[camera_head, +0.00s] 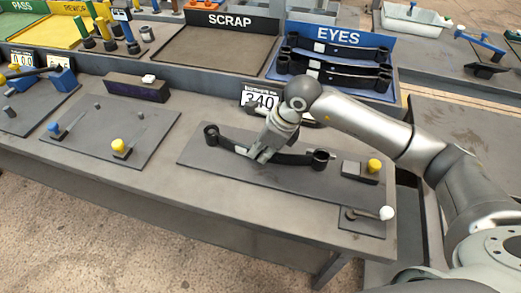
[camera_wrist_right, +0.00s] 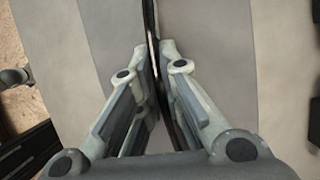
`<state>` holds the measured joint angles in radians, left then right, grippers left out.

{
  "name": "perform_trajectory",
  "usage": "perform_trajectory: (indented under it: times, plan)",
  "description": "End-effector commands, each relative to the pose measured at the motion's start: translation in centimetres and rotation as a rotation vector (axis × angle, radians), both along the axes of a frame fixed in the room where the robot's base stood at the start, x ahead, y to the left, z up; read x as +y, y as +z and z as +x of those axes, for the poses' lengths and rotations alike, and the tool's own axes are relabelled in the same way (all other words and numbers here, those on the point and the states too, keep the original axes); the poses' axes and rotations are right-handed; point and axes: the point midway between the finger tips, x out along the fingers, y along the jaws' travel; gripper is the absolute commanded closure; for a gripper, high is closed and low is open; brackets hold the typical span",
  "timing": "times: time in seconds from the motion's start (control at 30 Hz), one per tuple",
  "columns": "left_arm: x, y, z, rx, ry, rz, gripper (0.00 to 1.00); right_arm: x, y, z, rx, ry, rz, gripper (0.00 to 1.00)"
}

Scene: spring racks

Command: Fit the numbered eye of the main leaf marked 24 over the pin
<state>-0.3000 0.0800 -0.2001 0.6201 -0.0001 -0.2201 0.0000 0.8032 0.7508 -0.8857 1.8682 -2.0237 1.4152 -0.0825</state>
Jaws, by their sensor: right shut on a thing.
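A black main leaf (camera_head: 288,158) with a round eye at each end lies along a dark fixture plate (camera_head: 225,166). Its left eye (camera_head: 211,134) and right eye (camera_head: 320,158) both stand upright over the plate. No number is readable on either eye. My right gripper (camera_head: 262,153) is shut on the leaf near its middle. In the right wrist view the leaf (camera_wrist_right: 151,25) shows as a thin dark edge running between the fingers. I cannot make out the pin, nor tell whether an eye is around it. My left gripper is not in view.
A yellow-knobbed block (camera_head: 374,166) and a white-knobbed lever (camera_head: 386,213) are at the plate's right. A display (camera_head: 260,100) stands behind. The EYES tray (camera_head: 387,95) holds several leaves. A SCRAP tray (camera_head: 215,49) is at the back. Another plate (camera_head: 100,140) with knobs lies left.

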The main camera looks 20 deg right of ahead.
Motion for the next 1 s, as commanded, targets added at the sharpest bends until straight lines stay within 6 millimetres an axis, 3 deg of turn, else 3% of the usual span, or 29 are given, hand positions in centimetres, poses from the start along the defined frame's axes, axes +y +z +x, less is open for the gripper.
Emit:
perform_trajectory:
  times: [0.53, 0.57, 0.73, 0.97, 1.0]
  plan:
    - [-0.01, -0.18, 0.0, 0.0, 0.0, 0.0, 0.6, 0.24, 0.2, 0.24, -0.005, 0.0, 0.004, 1.0]
    - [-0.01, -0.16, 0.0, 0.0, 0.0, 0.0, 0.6, 0.24, 0.22, 0.23, -0.005, 0.0, 0.004, 0.91]
    - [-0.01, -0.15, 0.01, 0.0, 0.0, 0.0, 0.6, 0.21, 0.14, 0.18, -0.003, 0.001, 0.002, 0.69]
    - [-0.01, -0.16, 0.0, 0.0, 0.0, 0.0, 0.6, 0.17, 0.02, 0.12, -0.001, 0.0, 0.001, 0.68]
    - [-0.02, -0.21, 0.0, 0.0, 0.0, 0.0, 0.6, 0.09, -0.34, -0.06, 0.008, 0.0, -0.003, 0.63]
